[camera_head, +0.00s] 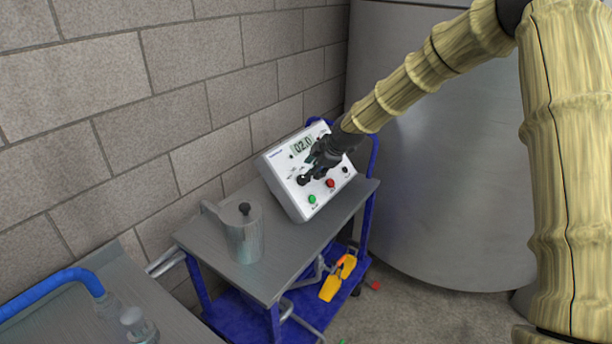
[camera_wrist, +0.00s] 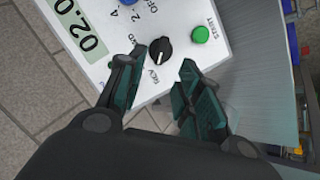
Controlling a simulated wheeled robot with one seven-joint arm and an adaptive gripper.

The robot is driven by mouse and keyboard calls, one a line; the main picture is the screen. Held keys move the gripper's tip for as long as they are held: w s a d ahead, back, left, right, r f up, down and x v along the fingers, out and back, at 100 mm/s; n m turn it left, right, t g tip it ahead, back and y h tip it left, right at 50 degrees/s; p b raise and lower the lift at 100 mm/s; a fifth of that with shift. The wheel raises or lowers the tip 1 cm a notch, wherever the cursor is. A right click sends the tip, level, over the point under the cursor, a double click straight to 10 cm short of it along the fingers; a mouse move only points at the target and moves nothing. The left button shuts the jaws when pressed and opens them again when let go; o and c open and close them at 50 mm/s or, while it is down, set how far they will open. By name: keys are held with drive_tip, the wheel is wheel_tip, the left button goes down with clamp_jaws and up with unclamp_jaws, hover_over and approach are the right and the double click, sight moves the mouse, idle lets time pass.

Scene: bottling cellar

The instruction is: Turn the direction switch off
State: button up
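The direction switch is a black rotary knob (camera_wrist: 161,52) on a white control box (camera_head: 290,196). In the wrist view the knob carries a small white mark, and labels including REV and OFF are printed near it. I cannot tell for sure which label the mark points at. My gripper (camera_wrist: 163,64) is open, with its two dark teal fingertips on either side of the knob's near edge; contact is not clear.
A green START button (camera_wrist: 201,34) is beside the knob. A red button (camera_head: 331,183) and a display (camera_head: 302,145) are also on the box. The box stands on a grey cart (camera_head: 270,272) with a metal jug (camera_head: 242,236). A brick wall and a large steel tank flank it.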

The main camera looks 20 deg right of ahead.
sight(306, 180)
drive_tip(key=shift+p+x, duration=0.85)
drive_tip(key=shift+x, duration=3.1)
drive_tip(key=shift+c, duration=0.4)
drive_tip(key=shift+s, duration=0.15)
clamp_jaws()
